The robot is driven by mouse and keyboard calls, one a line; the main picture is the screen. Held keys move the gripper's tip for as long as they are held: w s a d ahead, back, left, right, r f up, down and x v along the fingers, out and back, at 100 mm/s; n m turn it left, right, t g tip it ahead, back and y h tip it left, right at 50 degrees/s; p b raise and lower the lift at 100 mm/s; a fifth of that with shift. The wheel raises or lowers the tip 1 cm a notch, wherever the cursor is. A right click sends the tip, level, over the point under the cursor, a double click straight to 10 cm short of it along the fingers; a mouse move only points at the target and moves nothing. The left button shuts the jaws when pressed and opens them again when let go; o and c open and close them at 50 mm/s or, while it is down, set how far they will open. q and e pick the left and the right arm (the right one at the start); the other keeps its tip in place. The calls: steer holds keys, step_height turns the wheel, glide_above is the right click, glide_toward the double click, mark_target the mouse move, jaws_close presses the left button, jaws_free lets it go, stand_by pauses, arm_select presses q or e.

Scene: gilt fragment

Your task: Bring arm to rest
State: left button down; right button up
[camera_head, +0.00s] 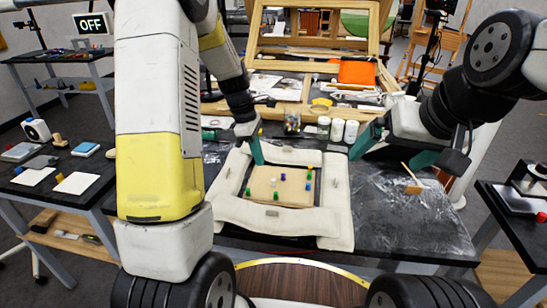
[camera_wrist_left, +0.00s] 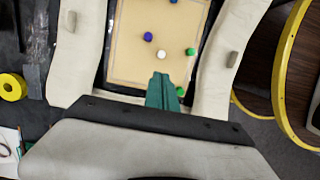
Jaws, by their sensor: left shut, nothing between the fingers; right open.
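My left gripper (camera_head: 257,150) is shut and empty above the far left edge of a padded cream frame. In the left wrist view its green fingers (camera_wrist_left: 161,92) are together, over the edge of the tan board. The tan board (camera_head: 262,181) lies inside the cream frame (camera_head: 285,220) and carries several small coloured pegs. My right gripper (camera_head: 385,148) is open and empty, right of the frame's far right corner. My left arm covers part of the table's left side in the head view.
White jars (camera_head: 351,131) and a glass jar (camera_head: 292,123) stand behind the frame. A brush-like tool (camera_head: 413,187) is on the black sheet at right. A yellow tape roll (camera_wrist_left: 12,87) lies beside the frame. A side table (camera_head: 60,170) stands left. The table's right front is mostly clear.

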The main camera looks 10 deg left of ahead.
arm_select(q)
steer(key=s+r+m+t, duration=0.3)
steer(key=s+r+m, duration=0.65)
steer(key=r, duration=0.55)
steer(key=s+r+m+t, duration=0.3)
steer(key=s+m, duration=0.5)
steer(key=s, duration=0.5)
steer(key=shift+s+d+r+m+y, duration=0.15)
steer(key=shift+d+r+m+y, duration=0.2)
steer(key=shift+d, duration=0.1)
arm_select(e)
steer(key=shift+w+d, duration=0.2)
steer(key=shift+d, duration=0.1)
